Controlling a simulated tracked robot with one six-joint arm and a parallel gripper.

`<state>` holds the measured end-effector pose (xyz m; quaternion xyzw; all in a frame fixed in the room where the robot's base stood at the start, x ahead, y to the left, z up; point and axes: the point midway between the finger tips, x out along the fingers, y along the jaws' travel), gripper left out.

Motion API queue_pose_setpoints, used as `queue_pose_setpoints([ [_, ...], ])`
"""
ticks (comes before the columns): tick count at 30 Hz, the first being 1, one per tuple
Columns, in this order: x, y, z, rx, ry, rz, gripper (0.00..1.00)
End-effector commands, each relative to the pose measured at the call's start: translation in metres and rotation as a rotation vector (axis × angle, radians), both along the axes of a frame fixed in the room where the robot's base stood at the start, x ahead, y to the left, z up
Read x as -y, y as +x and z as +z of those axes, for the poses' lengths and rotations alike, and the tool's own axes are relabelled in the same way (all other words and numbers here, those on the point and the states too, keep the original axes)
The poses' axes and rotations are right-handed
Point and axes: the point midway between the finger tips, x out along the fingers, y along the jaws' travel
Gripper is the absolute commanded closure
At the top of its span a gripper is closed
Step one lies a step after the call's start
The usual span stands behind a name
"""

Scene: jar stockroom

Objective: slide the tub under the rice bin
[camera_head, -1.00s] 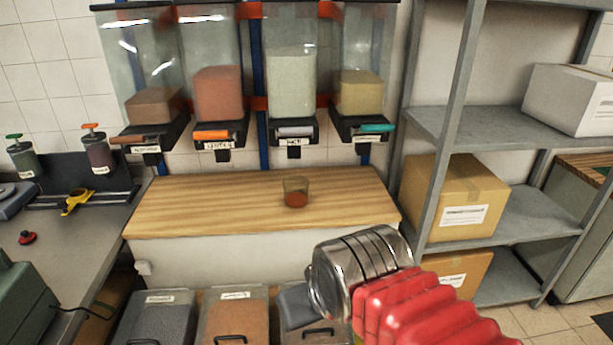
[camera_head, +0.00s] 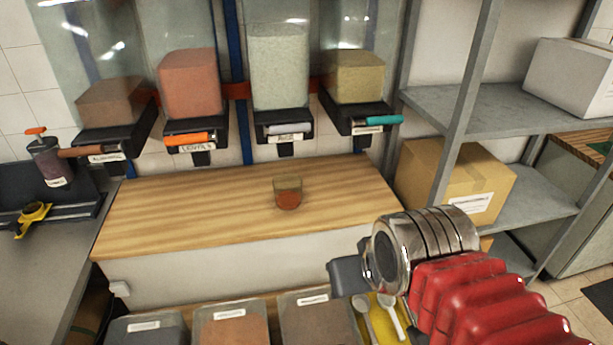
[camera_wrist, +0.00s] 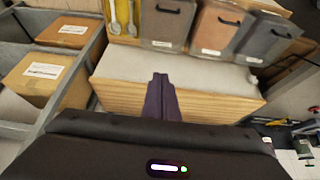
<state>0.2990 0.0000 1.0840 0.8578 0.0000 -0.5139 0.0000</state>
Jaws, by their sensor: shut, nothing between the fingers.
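The tub (camera_head: 288,194) is a small clear cup with orange-red contents, standing upright on the wooden counter (camera_head: 170,210). The rice bin (camera_head: 280,70) is the clear wall dispenser with pale grains, a grey handle and a label reading rice. In the head view the tub appears below its spout, apparently a little nearer to me; exact alignment is unclear. My gripper (camera_head: 346,276) is shut and empty, in front of the counter, right of and nearer than the tub, not touching it. Its closed fingers (camera_wrist: 161,98) show in the wrist view, where the tub is not visible.
Dispensers with brown, orange (camera_head: 189,82) and yellow (camera_head: 353,76) contents flank the rice bin. Lidded bins (camera_head: 231,326) and scoops (camera_head: 393,315) sit below the counter front. A metal shelf with a cardboard box (camera_head: 455,180) stands right. The counter around the tub is clear.

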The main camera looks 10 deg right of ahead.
Motion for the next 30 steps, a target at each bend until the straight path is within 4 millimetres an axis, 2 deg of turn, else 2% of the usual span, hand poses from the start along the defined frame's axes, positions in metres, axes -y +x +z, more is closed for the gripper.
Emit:
queue_pose_setpoints([
  [10,-0.001,0.001,0.000,-0.007,0.006,0.001,1.00],
  [16,-0.006,0.008,-0.006,-0.066,0.060,0.014,1.00],
  [30,-0.061,0.056,-0.027,-0.285,0.361,0.073,1.00],
])
